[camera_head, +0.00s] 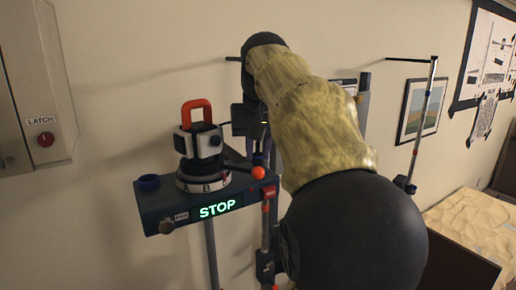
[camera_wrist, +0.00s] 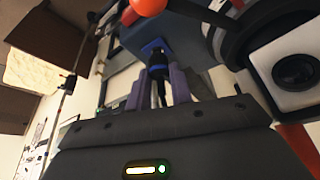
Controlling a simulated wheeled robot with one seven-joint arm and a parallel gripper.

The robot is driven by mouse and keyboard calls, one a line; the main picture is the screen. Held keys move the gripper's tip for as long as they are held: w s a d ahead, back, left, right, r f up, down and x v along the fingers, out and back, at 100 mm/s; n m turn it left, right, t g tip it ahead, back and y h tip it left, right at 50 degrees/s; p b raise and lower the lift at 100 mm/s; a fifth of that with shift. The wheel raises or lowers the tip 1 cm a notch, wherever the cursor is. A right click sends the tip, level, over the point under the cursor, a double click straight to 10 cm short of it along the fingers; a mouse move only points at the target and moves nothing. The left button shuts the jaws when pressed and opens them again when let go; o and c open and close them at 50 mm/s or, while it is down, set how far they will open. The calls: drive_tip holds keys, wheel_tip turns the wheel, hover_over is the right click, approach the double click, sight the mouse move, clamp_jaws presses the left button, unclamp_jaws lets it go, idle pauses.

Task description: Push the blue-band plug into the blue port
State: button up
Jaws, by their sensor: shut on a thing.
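My gripper (camera_wrist: 158,88) is shut, its two purple-grey fingers on either side of a dark plug with a blue band (camera_wrist: 157,62). The plug's far end is at a blue ring (camera_wrist: 153,47) on the blue-grey housing, which looks like the blue port. I cannot tell how deep the plug sits. In the head view my gripper (camera_head: 258,150) points down at the back right of the housing (camera_head: 170,205), and the arm partly hides it. The plug is not clear in that view.
A white camera-like block (camera_head: 202,142) with a red handle stands on a dial marked with letters. An orange-knobbed lever (camera_head: 258,173) is close to my gripper.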

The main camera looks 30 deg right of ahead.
drive_tip(key=shift+f+b, duration=0.35)
drive_tip(key=shift+f, duration=0.15)
drive_tip(key=o, duration=1)
drive_tip(key=p+v, duration=0.1)
drive_tip(key=v, duration=1.1)
